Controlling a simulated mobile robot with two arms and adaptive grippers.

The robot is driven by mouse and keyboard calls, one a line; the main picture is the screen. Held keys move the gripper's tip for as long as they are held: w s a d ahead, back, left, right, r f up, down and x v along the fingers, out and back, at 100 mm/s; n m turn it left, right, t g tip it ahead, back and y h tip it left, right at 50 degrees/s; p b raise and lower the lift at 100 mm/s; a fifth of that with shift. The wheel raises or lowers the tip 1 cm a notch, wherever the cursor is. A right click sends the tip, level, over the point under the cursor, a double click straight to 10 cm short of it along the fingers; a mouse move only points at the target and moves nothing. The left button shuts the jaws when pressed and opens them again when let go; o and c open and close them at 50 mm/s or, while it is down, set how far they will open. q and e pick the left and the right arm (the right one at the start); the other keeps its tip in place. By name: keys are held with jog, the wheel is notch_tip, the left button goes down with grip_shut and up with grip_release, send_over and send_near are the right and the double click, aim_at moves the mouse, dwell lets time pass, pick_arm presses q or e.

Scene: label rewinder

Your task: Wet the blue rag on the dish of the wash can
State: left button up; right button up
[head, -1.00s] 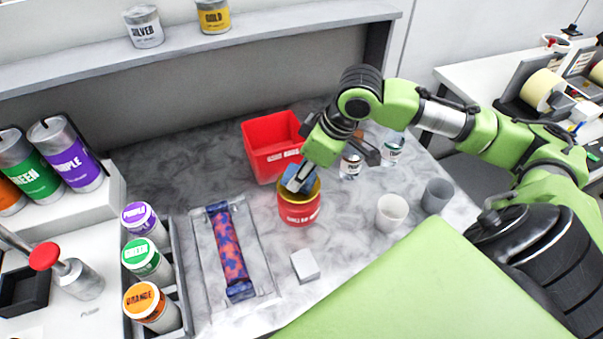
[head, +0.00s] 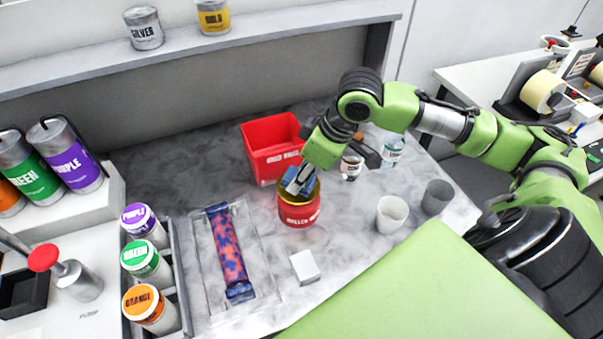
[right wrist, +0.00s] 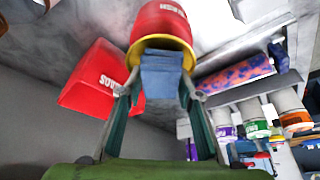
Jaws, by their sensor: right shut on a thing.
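The wash can (head: 299,212) is red with a yellow rim and stands on the grey marbled worktop. It also shows in the right wrist view (right wrist: 160,24). My right gripper (head: 298,184) points down at the can's top and is shut on the blue rag (right wrist: 162,75). In the right wrist view the rag lies between the two fingers, against the can's yellow-rimmed top. In the head view the rag (head: 291,176) is partly hidden by the gripper. The dish inside the rim is mostly covered, so I cannot tell how firmly the rag touches it. My left gripper is not in view.
A red bin (head: 270,150) stands just behind the can. Small bottles (head: 351,165) stand to the right, with a white cup (head: 391,214) and a grey cup (head: 437,197). A white block (head: 304,267) and a patterned roller on a tray (head: 229,252) lie in front and left.

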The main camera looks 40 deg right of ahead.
aim_at(282, 177)
jog(key=shift+f, duration=1)
dwell(0.6)
dwell(0.5)
notch_tip(282, 177, up, 7)
jog(key=p, duration=0.8)
jog(key=shift+r+p, duration=0.1)
jog(key=shift+p, duration=0.2)
jog(key=shift+a, duration=0.1)
dwell(0.5)
jog(key=shift+a+f+b, duration=0.25)
jog(key=shift+f+b, duration=0.1)
jog(key=shift+b, duration=0.15)
jog(key=a+b, duration=0.1)
jog(key=a+f+m+b, duration=0.1)
jog(key=b, duration=0.1)
jog(key=a+f+m+b, duration=0.1)
jog(key=a, duration=0.1)
jog(key=shift+w+t+h, duration=0.15)
jog(key=shift+t+h, duration=0.15)
jog(key=shift+w+a+r+m+h+b, duration=0.1)
jog(key=shift+a+r+m+h+b, duration=0.15)
jog(key=shift+a+m+b, duration=0.7)
jog(key=shift+a+r+m+h+b, duration=0.1)
jog(key=shift+a+m+h+b, duration=0.2)
jog(key=shift+a+m+b, duration=0.55)
jog(key=shift+w+a+r+m+h+b, duration=0.1)
jog(key=shift+a+r+m+h+b, duration=0.4)
jog(key=shift+b, duration=0.8)
